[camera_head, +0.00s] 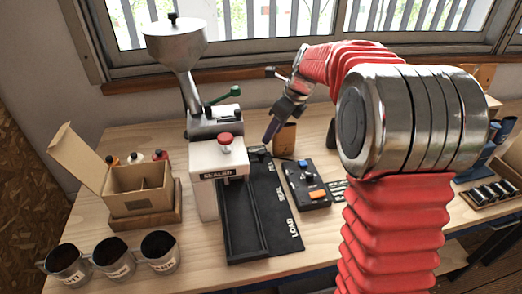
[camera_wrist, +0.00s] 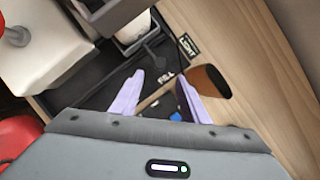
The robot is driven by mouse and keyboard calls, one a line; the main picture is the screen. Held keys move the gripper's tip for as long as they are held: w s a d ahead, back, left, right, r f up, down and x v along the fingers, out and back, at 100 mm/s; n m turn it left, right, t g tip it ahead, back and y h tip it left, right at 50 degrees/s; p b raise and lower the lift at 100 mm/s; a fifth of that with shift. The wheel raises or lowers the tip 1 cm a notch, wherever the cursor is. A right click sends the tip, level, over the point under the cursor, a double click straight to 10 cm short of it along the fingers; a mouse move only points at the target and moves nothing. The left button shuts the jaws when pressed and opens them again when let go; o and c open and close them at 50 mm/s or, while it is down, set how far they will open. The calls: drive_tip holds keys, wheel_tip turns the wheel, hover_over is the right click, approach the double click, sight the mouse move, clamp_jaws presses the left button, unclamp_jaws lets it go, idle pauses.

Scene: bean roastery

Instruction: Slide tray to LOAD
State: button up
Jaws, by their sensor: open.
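A black track (camera_head: 238,230) runs along the table, with FILL at its far end, SEAL midway and LOAD (camera_head: 293,228) at its near end. A small dark tray (camera_head: 258,153) sits at the FILL end, partly hidden beside the sealer. My gripper (camera_head: 266,138) is above the FILL end. Its two purple fingers (camera_wrist: 160,78) are apart and empty, a little short of the handle.
The white sealer (camera_head: 217,160) with a red knob stands left of the track. A control box (camera_head: 307,185) lies right of it, and a brown holder (camera_head: 284,138) stands close behind my gripper. Several cups and an open carton (camera_head: 138,190) are at left. The LOAD end looks clear.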

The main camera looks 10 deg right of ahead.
sight(262, 151)
drive_tip(key=x, duration=1)
drive_tip(key=shift+f, duration=0.2)
drive_tip(key=shift+w, duration=0.1)
clamp_jaws()
